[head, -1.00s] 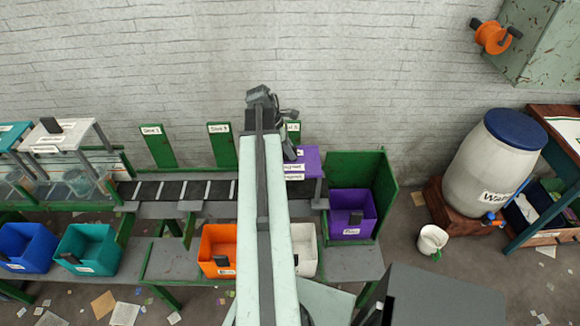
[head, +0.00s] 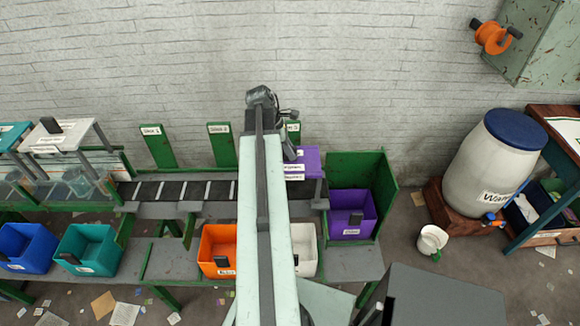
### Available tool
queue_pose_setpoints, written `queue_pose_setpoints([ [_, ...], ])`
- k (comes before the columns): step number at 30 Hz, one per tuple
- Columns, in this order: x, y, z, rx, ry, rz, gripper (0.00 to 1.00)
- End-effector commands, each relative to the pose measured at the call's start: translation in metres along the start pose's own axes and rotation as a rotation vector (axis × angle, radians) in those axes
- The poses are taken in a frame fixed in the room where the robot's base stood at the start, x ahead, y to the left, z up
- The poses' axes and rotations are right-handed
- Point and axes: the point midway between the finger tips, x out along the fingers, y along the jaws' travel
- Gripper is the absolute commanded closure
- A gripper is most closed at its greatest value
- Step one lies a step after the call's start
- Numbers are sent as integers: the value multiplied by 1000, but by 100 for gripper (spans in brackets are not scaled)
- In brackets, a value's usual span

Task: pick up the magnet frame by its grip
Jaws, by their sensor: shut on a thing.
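The magnet frame (head: 309,161) is purple with white labels on its front, and stands over the right end of the belt. My arm reaches up the middle of the head view and covers its left side. My gripper (head: 290,152) is a dark shape pointing down at the frame's left edge, mostly hidden behind my arm. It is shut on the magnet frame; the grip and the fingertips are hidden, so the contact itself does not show.
The dark belt (head: 170,191) runs left from the frame. A purple bin (head: 367,212) stands right of it inside green panels (head: 375,165). An orange bin (head: 210,268) and a white bin (head: 306,240) stand in front. A brick wall (head: 370,70) is behind.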

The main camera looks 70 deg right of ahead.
Motion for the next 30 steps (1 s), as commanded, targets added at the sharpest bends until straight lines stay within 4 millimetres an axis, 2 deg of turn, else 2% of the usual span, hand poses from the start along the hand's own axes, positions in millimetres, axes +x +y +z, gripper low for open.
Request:
queue_pose_setpoints([
  [13,-1,0,0,0,-1,-1,100],
  [17,-7,0,3,0,-1,0,100],
  [23,-36,0,15,0,-1,0,100],
  [30,-82,0,34,1,-1,0,100],
])
